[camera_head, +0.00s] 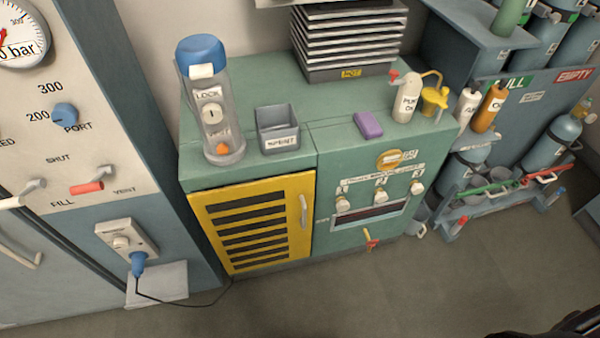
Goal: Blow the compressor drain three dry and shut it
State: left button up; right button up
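The green compressor cabinet (325,165) stands in the middle of the view. Its right front panel carries three pale drain knobs in a row, numbered 1 to 3. Drain knob three (416,188) is the rightmost, beside drain knob two (380,196) and drain knob one (343,204). A dark recessed window (368,217) lies below them. I cannot tell from here whether drain three is open or wet. A dark part, seemingly of my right gripper (580,322), shows at the bottom right corner, far from the knobs; its fingers cannot be made out. My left gripper is not in view.
A clear cylinder with a blue cap (203,60), a grey bin (278,130), a purple block (368,125) and a white bottle (407,98) stand on the cabinet. A red-handled tap (371,240) sticks out low in front. Floor (400,295) ahead is clear.

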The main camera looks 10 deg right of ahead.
aim_at(418, 189)
jog(key=z, duration=1.3)
